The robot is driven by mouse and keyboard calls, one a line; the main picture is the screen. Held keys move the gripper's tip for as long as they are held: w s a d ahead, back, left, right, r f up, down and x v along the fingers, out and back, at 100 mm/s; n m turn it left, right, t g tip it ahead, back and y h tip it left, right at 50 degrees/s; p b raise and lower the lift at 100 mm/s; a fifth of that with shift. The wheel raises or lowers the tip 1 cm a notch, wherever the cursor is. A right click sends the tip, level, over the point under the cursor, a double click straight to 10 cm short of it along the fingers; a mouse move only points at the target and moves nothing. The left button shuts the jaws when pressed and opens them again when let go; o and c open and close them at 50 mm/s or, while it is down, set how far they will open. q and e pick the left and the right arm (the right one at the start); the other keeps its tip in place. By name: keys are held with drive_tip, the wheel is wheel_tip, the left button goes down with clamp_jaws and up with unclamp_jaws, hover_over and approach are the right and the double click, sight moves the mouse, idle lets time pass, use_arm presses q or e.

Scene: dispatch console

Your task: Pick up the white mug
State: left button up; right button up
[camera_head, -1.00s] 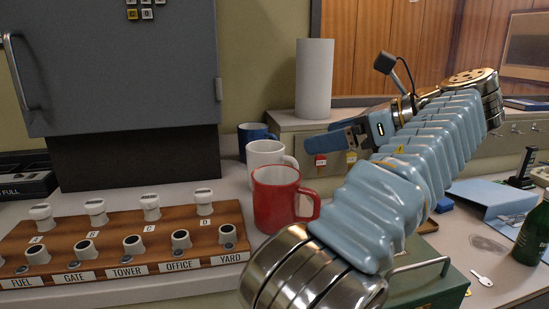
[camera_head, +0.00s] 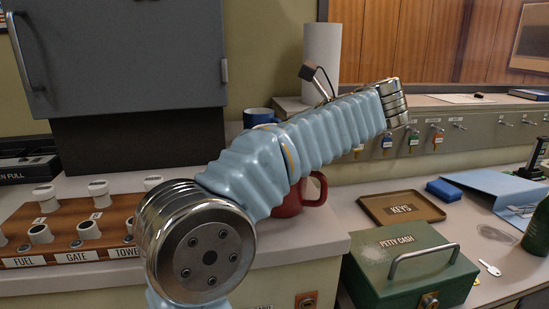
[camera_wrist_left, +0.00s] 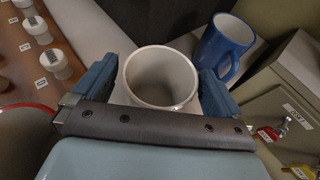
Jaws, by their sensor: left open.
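The white mug (camera_wrist_left: 160,78) stands upright in the left wrist view, seen from above with its open rim toward me. My left gripper (camera_wrist_left: 157,68) is open, with one blue finger on each side of the mug. I cannot tell whether either finger touches it. The mug's handle does not show there. In the head view my left arm hides the white mug and the gripper's fingers. My right gripper is in neither current view.
A red mug (camera_head: 313,194) stands close by, partly behind my arm. A blue mug (camera_wrist_left: 226,46) stands just beyond the right finger. Knobbed switchboard (camera_head: 70,230) lies left; green cash box (camera_head: 390,285) and key tray (camera_head: 437,215) sit right.

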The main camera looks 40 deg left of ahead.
use_arm(q)
drive_tip(key=shift+a, duration=0.1)
drive_tip(key=c, duration=1.1)
drive_tip(key=shift+r+p, duration=0.3)
drive_tip(key=shift+r, duration=0.3)
drive_tip(key=d+r+p, duration=0.1)
drive_tip(key=d+r, duration=0.3)
drive_tip(key=r, duration=0.3)
drive_tip(key=shift+s+d+r, duration=0.25)
drive_tip(key=shift+s+d, duration=0.1)
drive_tip(key=shift+d, duration=0.05)
drive_tip(key=d+r, duration=0.1)
drive_tip(key=d, duration=0.1)
drive_tip(key=d+r, duration=0.1)
drive_tip(key=d, duration=0.1)
drive_tip(key=s+d+r, duration=0.1)
drive_tip(key=d, duration=0.1)
drive_tip(key=shift+d+r, duration=0.1)
drive_tip(key=shift+d, duration=0.2)
drive_tip(key=shift+c, duration=0.8)
drive_tip(key=shift+s+d+r, duration=0.2)
drive_tip(key=shift+d, duration=0.05)
